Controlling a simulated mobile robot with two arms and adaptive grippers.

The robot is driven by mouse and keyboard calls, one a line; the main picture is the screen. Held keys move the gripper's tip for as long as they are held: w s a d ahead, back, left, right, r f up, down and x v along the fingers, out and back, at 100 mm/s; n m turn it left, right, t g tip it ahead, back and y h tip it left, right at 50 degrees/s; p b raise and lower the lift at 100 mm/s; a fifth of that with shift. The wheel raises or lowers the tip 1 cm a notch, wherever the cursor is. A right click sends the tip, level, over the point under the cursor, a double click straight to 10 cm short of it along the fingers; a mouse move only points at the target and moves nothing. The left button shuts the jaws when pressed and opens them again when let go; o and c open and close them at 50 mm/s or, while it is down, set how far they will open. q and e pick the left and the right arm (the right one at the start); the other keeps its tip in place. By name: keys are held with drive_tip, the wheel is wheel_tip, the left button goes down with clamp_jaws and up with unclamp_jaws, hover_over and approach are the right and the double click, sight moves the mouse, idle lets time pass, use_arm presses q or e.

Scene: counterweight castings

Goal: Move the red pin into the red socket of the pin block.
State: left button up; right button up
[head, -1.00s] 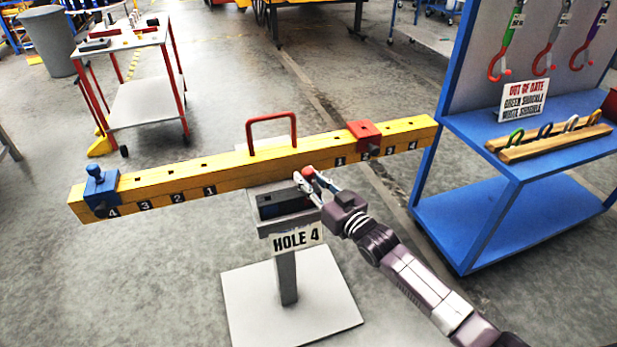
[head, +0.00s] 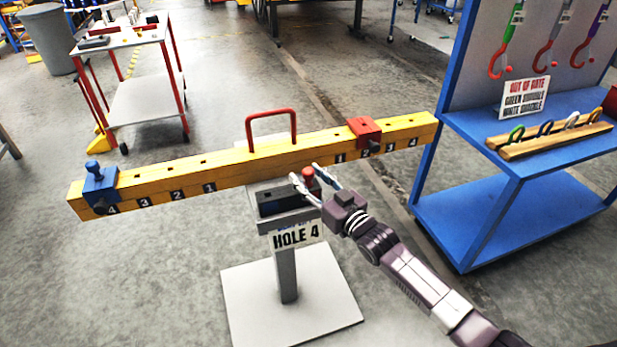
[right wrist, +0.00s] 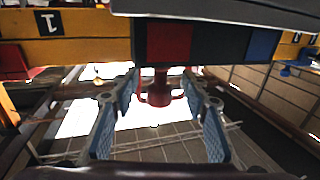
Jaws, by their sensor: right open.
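The red pin (head: 308,174) stands at the right end of the dark pin block (head: 280,203), on the stand below the yellow beam. In the right wrist view the pin (right wrist: 160,92) lines up with the block's red patch (right wrist: 165,43); a blue patch (right wrist: 263,43) is farther right. The pin's lower end and the hole are hidden, so its depth cannot be told. My right gripper (head: 310,178) is open, one finger on each side of the pin, with gaps visible in the wrist view. My left gripper is out of view.
The yellow beam (head: 235,172) with a red handle (head: 271,115) runs close behind the gripper. It carries a blue slider (head: 101,184) and a red slider (head: 364,131). A "HOLE 4" sign (head: 296,235) hangs on the stand. A blue shelf (head: 500,210) stands right.

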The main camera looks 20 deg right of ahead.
drive_tip(key=v, duration=1.2)
idle(0.5)
drive_tip(key=s+d+f+m+g+h, duration=0.1)
drive_tip(key=s+d+f+g+h, duration=0.15)
drive_tip(key=f, duration=0.85)
drive_tip(key=s+d+f+m+g+h, duration=0.1)
drive_tip(key=s+d+f+g, duration=0.15)
drive_tip(key=f, duration=0.85)
drive_tip(key=s+d+f+g+h, duration=0.1)
drive_tip(key=s+f, duration=0.4)
drive_tip(key=f, duration=0.3)
drive_tip(key=s+f+g+h, duration=0.1)
drive_tip(key=s+f+g, duration=0.1)
drive_tip(key=s+f, duration=0.45)
drive_tip(key=s+a+f+g, duration=0.2)
drive_tip(key=s+f, duration=0.4)
drive_tip(key=s, duration=0.4)
drive_tip(key=s+a+f+g, duration=0.2)
drive_tip(key=s+f, duration=0.5)
drive_tip(key=s, duration=0.4)
drive_tip(key=s+a+f+n+g, duration=0.1)
drive_tip(key=s+a+f+g, duration=0.1)
drive_tip(key=s+f+g, duration=0.2)
drive_tip(key=s+f, duration=0.3)
drive_tip(key=s, duration=0.4)
drive_tip(key=shift+f, duration=0.25)
